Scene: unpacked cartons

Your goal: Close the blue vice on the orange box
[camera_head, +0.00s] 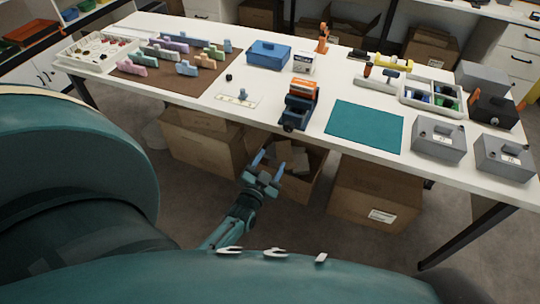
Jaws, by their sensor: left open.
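The blue vice (296,112) stands at the front edge of the white table, near its middle. The orange box (303,88) sits at the top of the vice, toward its far end. I cannot tell from here whether the jaws touch it. My left gripper (268,162) is in front of and below the table edge, lower left of the vice. Its two blue fingers are apart, with nothing between them. It is clear of the vice and the box. My right gripper is not in view.
A teal mat (365,126) lies right of the vice. Grey boxes (438,139) stand at the right end. Open cartons (374,195) stand under the table.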

